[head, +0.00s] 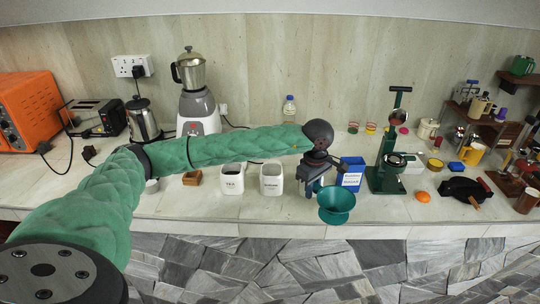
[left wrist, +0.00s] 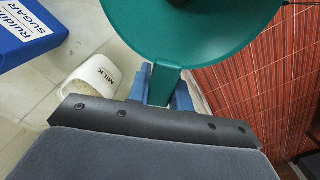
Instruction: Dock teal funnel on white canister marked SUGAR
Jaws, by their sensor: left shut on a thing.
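The teal funnel (head: 336,201) is held by a tab on its side, its wide mouth facing up, near the counter's front edge. My left gripper (head: 318,187) is shut on this tab. The left wrist view shows the funnel (left wrist: 205,30) large, with its tab between the fingertips (left wrist: 160,88). A white canister (head: 271,181) stands left of the gripper; its small label seems to read SUGAR. The funnel is to its right, apart from it. Another white canister (head: 232,181) is marked TEA. The left wrist view shows a white canister marked MILK (left wrist: 96,76). The funnel's spout is hidden.
A blue box with a SUGAR label (head: 352,177) stands behind the funnel. A green press (head: 388,160) stands to its right. The counter's front edge (head: 270,222) is close.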

